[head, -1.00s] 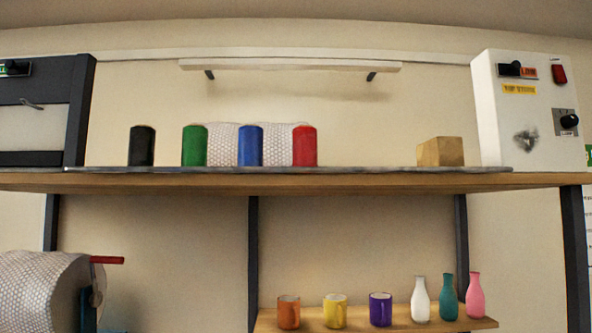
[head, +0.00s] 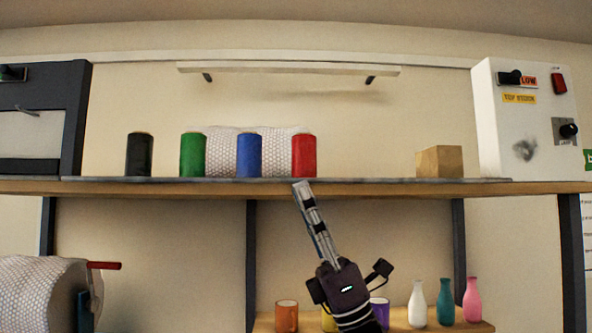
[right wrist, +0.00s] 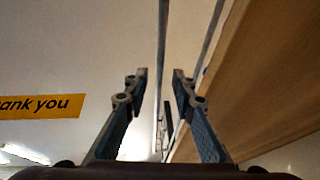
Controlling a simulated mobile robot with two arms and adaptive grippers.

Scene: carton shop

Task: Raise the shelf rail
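The shelf rail (head: 390,180) is a thin grey strip along the front edge of the upper wooden shelf, below the cans. My right gripper (head: 302,187) reaches up from below, its tips in front of the shelf edge and close to the rail under the red can. In the right wrist view the right gripper (right wrist: 158,80) is open, its two fingers apart. Thin metal bars run away beyond the fingers, beside the wooden shelf (right wrist: 265,75); I cannot tell whether the fingers touch the rail. My left gripper is not in view.
On the upper shelf stand black, green, blue and red cans (head: 304,155), a wooden block (head: 439,162) and a white control box (head: 525,120). Below, mugs (head: 286,316) and bottles (head: 445,302) stand on a lower shelf, partly behind my right arm. A bubble-wrap roll (head: 40,292) is at left.

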